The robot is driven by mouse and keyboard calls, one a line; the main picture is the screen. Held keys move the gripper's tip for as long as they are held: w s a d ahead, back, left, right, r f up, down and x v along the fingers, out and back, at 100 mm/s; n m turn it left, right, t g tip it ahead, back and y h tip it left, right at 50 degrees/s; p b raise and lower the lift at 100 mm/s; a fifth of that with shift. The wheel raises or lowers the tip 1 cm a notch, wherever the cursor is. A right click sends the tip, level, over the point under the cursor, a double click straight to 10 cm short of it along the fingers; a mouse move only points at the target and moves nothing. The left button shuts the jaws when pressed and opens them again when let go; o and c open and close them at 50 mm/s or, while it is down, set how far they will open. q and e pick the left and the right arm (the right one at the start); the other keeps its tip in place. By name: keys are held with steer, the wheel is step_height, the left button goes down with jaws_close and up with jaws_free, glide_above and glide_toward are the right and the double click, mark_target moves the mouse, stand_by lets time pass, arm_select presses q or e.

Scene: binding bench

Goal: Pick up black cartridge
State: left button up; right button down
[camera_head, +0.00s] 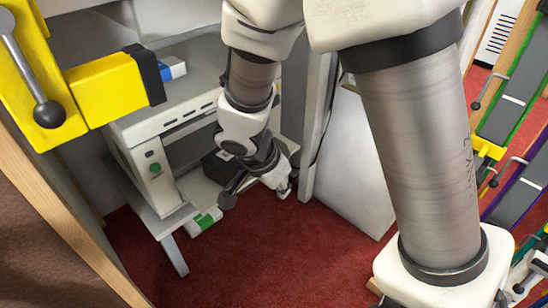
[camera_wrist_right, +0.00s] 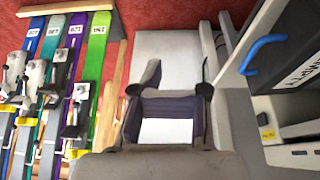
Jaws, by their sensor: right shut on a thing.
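My right gripper (camera_wrist_right: 169,92) spans the lower middle of the right wrist view. Its two dark fingertips sit on either side of a dark, purple-grey black cartridge (camera_wrist_right: 168,107), which seems to have a white patch on its face, and are shut on it. In the head view my right arm reaches down in front of a light grey machine (camera_head: 137,128); its fingertips and the held cartridge are hard to make out there. A black box (camera_head: 214,168) sits in the machine's opening beside my wrist. My left gripper is not in view.
A black container marked EMPTY (camera_wrist_right: 300,70) with a blue handle (camera_wrist_right: 262,50) stands at right in the wrist view. A pale panel (camera_head: 350,160) stands right of my wrist. Several coloured skis (camera_wrist_right: 98,45) lie beyond. Red carpet (camera_head: 270,255) is open below. A yellow clamp (camera_head: 110,88) is upper left.

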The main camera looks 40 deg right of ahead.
steer(key=shift+c, duration=1.9)
jaws_free()
